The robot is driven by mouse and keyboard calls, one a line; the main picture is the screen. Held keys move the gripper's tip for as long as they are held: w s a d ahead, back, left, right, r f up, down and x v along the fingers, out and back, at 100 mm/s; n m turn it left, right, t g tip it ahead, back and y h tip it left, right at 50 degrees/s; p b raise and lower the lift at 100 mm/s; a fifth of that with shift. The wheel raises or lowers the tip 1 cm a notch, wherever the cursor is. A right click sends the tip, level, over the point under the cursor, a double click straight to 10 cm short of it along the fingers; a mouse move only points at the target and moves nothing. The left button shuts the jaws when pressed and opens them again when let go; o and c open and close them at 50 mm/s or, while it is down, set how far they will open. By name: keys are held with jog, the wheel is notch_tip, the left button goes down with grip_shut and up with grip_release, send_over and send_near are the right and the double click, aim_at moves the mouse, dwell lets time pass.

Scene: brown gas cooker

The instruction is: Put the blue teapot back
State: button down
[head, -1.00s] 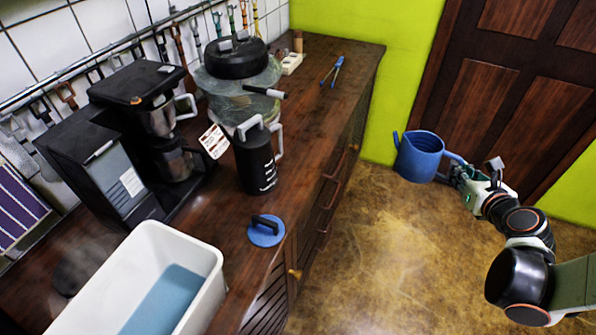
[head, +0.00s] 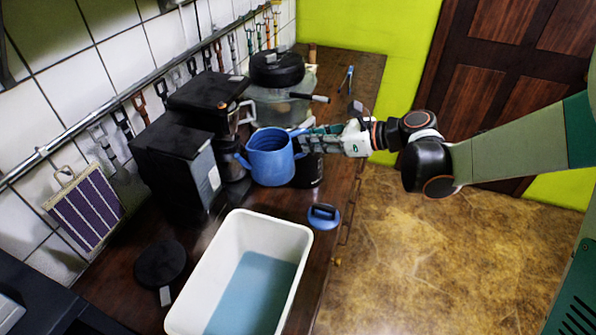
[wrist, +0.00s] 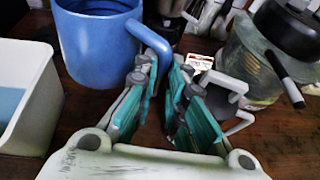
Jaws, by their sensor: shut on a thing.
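The blue teapot (head: 270,160) is upright and open-topped, in front of the black coffee machine in the head view. It also shows at the upper left of the wrist view (wrist: 98,45). My gripper (head: 303,140) is shut on the teapot's handle, with its green fingers (wrist: 158,65) around the handle at the right side of the pot. The pot appears to be over the counter; I cannot tell whether its base touches anything. A blue lid with a dark handle (head: 323,216) lies on the counter near its front edge.
A white tub with blue contents (head: 230,228) stands just in front of the teapot. A coffee machine (head: 180,160), a dark mug (head: 309,172) partly hidden by my gripper, and a glass pot with black lid (head: 277,68) crowd the counter. Pliers (head: 346,79) lie at the far end.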

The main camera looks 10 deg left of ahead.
aim_at(300, 155)
jog(key=shift+n+g, duration=0.7)
jog(key=shift+g, duration=0.1)
jog(key=a+f+b, duration=0.1)
jog(key=s+a+f+b, duration=0.1)
jog(key=a+f, duration=0.1)
jog(key=shift+s, duration=0.2)
notch_tip(300, 155, down, 8)
jog(key=b, duration=0.4)
jog(key=shift+s, duration=0.15)
jog(key=shift+r, duration=0.1)
notch_tip(300, 155, down, 6)
jog(key=b, duration=0.5)
jog(key=shift+f+b, duration=0.2)
jog(key=shift+b, duration=0.15)
jog(key=shift+f+b, duration=0.8)
